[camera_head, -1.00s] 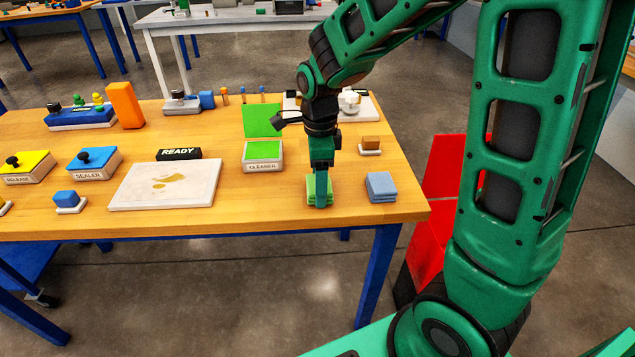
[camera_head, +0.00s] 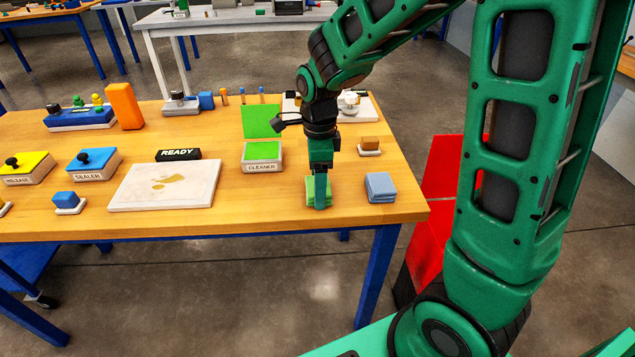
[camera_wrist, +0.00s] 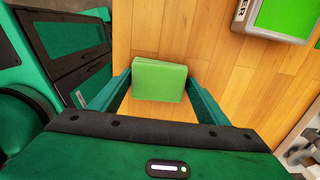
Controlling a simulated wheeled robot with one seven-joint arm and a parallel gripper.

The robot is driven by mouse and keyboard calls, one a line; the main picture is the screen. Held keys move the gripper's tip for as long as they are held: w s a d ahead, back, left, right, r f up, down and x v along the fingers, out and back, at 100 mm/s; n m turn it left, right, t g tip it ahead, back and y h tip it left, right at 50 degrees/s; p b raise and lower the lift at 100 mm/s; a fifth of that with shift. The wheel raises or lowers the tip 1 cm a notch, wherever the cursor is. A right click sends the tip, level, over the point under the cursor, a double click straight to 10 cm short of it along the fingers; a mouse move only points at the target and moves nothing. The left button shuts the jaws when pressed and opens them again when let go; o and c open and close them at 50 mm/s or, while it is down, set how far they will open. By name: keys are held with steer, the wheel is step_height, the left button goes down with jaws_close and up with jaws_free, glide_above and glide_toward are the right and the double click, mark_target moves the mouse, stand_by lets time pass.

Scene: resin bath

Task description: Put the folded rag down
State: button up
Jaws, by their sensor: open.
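The folded green rag (camera_head: 312,192) lies on the wooden table near its front edge, left of a folded blue-grey rag (camera_head: 380,187). In the wrist view the green rag (camera_wrist: 158,81) rests flat on the wood between the two fingers. My gripper (camera_head: 320,202) points down over the rag and partly hides it in the head view. In the wrist view my gripper (camera_wrist: 158,88) is open, with a gap between the rag and each finger.
The green-topped CLEANER box (camera_head: 262,155) stands just behind the rag. A white board (camera_head: 165,185) with a yellowish smear lies to the left, by a black READY sign (camera_head: 178,154). The table's right edge is close. Bare wood lies between the board and the rag.

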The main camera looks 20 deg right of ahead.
steer(key=shift+s+a+f, duration=0.15)
steer(key=shift+s+f, duration=0.1)
steer(key=shift+s, duration=0.15)
step_height(320, 180, up, 13)
steer(key=s+d+f+n, duration=0.2)
steer(key=s+d+n, duration=0.5)
steer(key=s+d, duration=0.2)
steer(key=s+d+f+n, duration=0.2)
steer(key=s+d+n, duration=0.6)
steer(key=s, duration=0.6)
steer(key=shift+d+f, duration=0.25)
steer(key=shift+d, duration=0.1)
steer(key=shift+w, duration=0.1)
steer(key=shift+w+f, duration=0.25)
steer(key=shift+w, duration=0.4)
steer(key=shift+o, duration=0.3)
